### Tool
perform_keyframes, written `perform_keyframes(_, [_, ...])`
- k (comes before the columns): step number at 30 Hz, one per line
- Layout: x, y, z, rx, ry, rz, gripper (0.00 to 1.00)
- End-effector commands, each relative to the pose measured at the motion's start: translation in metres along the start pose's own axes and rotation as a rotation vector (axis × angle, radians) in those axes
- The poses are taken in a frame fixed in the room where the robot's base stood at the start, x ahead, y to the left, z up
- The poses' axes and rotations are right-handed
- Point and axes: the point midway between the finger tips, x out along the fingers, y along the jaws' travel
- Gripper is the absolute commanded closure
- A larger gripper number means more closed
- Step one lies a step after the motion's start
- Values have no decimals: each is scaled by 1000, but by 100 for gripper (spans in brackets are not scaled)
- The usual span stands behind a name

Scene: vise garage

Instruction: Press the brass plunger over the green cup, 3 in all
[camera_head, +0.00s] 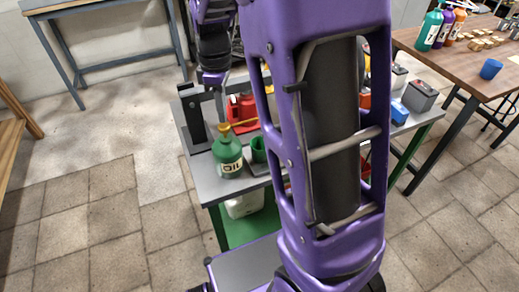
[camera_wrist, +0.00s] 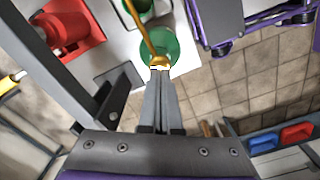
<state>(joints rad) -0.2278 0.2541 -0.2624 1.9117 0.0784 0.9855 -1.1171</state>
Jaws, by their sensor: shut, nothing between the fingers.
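A green oil bottle (camera_head: 228,160) stands on the grey bench, with a brass plunger (camera_head: 224,128) on top. The brass spout reaches toward the green cup (camera_head: 259,150), which stands just right of the bottle. My gripper (camera_head: 220,118) points down over the plunger, shut and empty. In the wrist view, the fingertips (camera_wrist: 160,73) are at the brass plunger head (camera_wrist: 160,62), touching or nearly touching it. The green bottle (camera_wrist: 180,52) shows below. The spout runs up to the cup (camera_wrist: 140,5), cut by the top edge. How far the plunger is down I cannot tell.
A dark upright post (camera_head: 193,115) stands left of the bottle, close to my gripper. A red can (camera_head: 243,110) stands behind. A wooden table (camera_head: 460,70) with bottles and a blue cup (camera_head: 491,69) is at right. My arm hides the bench's middle.

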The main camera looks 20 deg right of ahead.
Motion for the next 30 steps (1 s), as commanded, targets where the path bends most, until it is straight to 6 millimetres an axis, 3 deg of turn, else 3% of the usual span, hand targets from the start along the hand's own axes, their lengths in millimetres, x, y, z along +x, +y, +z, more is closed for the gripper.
perform_keyframes(30, [32, 0, 0, 0, -2, -2, 100])
